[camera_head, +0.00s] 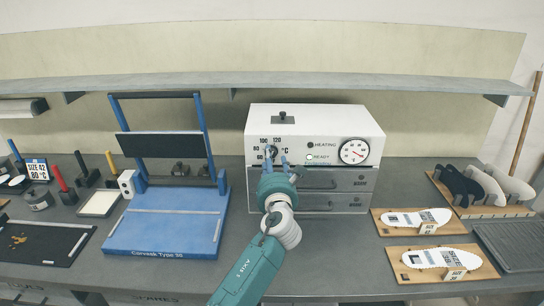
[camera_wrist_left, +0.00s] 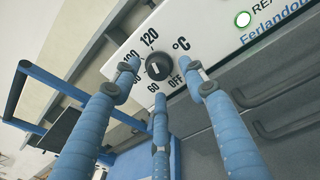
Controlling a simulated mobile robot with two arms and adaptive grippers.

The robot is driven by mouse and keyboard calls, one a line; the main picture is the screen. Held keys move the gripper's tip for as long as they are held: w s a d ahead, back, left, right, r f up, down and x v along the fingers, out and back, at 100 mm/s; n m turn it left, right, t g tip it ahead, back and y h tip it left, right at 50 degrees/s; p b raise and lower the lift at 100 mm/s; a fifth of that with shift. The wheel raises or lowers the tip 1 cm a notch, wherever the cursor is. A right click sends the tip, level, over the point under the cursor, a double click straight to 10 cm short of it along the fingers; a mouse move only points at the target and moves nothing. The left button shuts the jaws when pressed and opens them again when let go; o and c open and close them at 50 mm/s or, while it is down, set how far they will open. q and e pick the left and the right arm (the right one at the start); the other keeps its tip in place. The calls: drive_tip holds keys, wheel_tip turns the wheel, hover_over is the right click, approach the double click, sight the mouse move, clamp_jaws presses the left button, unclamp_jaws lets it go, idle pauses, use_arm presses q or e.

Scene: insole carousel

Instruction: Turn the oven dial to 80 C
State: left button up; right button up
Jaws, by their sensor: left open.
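The white oven (camera_head: 350,120) stands at the back middle of the bench. Its black dial (camera_wrist_left: 158,66) shows clearly in the left wrist view, with 60, 100, 120, °C and OFF printed around it; one number is partly covered by a finger. I cannot tell exactly where the dial's pointer stands. My left gripper (camera_head: 276,158) is in front of the dial in the head view. In the left wrist view its three blue fingers (camera_wrist_left: 165,75) are spread open around the dial; contact is not clear. My right gripper is not in view.
A READY lamp (camera_wrist_left: 243,19) glows green. A round gauge (camera_head: 354,151) with a red needle is on the oven's right. A SIZE 42 80 °C card (camera_head: 36,169) stands at the left. A blue press (camera_head: 165,235) stands left of my arm, and wooden boards with insoles (camera_head: 443,262) lie right.

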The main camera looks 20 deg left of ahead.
use_arm(q)
drive_tip(key=shift+x, duration=1.1)
drive_tip(key=shift+s, duration=0.15)
clamp_jaws()
drive_tip(key=n+h, duration=0.1)
drive_tip(key=n, duration=0.8)
drive_tip(key=n+h, duration=0.1)
drive_tip(key=n, duration=0.8)
drive_tip(key=shift+s+r, duration=0.1)
drive_tip(key=shift+r+n, duration=0.1)
drive_tip(key=shift+n, duration=0.3)
